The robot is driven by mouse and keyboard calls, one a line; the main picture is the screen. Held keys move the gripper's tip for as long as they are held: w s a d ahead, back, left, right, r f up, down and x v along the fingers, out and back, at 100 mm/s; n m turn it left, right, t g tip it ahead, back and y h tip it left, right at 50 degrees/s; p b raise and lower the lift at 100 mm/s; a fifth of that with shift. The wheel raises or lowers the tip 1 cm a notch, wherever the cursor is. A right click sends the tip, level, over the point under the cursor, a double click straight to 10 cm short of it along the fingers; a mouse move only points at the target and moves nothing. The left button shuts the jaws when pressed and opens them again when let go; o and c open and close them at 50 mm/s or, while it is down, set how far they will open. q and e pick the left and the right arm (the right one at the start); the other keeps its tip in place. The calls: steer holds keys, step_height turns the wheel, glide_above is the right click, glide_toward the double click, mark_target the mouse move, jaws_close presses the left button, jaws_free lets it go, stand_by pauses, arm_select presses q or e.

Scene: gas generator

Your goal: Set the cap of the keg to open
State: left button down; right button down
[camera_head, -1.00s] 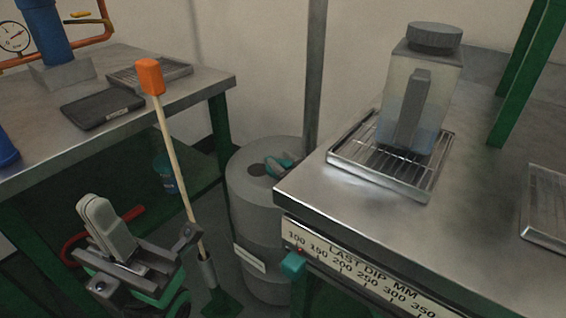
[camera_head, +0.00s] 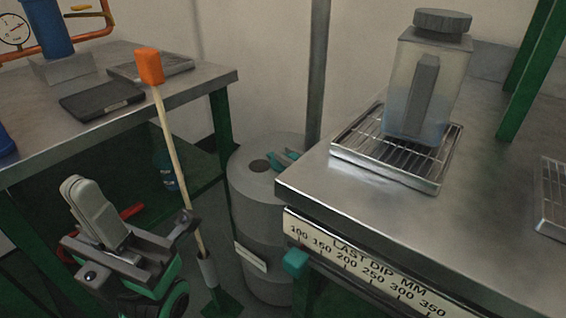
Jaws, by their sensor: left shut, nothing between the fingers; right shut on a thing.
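The keg (camera_head: 252,205) looks to be the grey drum on the floor between the two tables. Its top has a dark round hole (camera_head: 260,166). A small teal cap (camera_head: 284,159) sits beside the hole on its right, clear of it; its exact tilt is too small to tell. The near table's corner hides part of the drum's right side. My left gripper (camera_head: 84,190) is low at the left, its grey fingers pressed together and empty, well away from the drum. I do not see my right gripper.
A stick with an orange head (camera_head: 150,66) stands between my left gripper and the drum. The right table (camera_head: 330,195) holds a jug (camera_head: 420,95) on a wire rack and overhangs near the drum. The left table (camera_head: 215,80) carries a dark tray (camera_head: 100,100). A grey post rises behind the drum.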

steer(key=shift+w+d+n+g+y+b, duration=0.1)
steer(key=shift+n+g+y+b, duration=0.2)
steer(key=shift+y+b, duration=0.1)
steer(key=c, duration=1.2)
jaws_free()
steer(key=shift+o, duration=0.2)
steer(key=p+v, duration=0.2)
steer(key=v, duration=1)
